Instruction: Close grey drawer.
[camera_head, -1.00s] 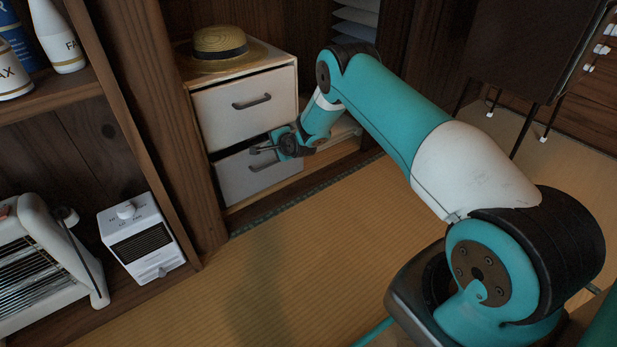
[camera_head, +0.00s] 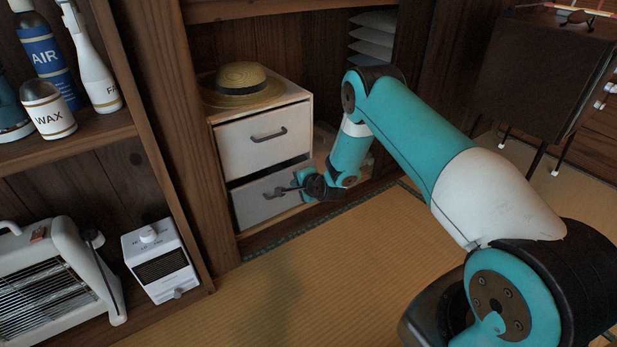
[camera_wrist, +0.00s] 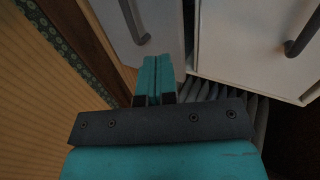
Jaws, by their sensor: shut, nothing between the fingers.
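The grey drawer (camera_head: 257,205) is the lower one of a small two-drawer cabinet (camera_head: 307,106). It looks slightly pulled out, with a dark gap above its front. In the wrist view the grey drawer front (camera_wrist: 112,28) and its dark handle (camera_wrist: 134,24) fill the upper left. My gripper (camera_head: 285,190) is at the right part of the drawer front, by the handle. In the wrist view my gripper (camera_wrist: 158,62) has its teal fingers pressed together with nothing between them. Its tips are close to the drawer's edge; I cannot tell whether they touch it.
The white upper drawer (camera_head: 266,143) looks shut. A straw hat (camera_head: 243,82) lies on the cabinet. A wooden post (camera_head: 185,150) stands left of it, with a heater (camera_head: 55,270) and a small white appliance (camera_head: 160,262) beyond. The tatami floor (camera_head: 290,300) in front is clear.

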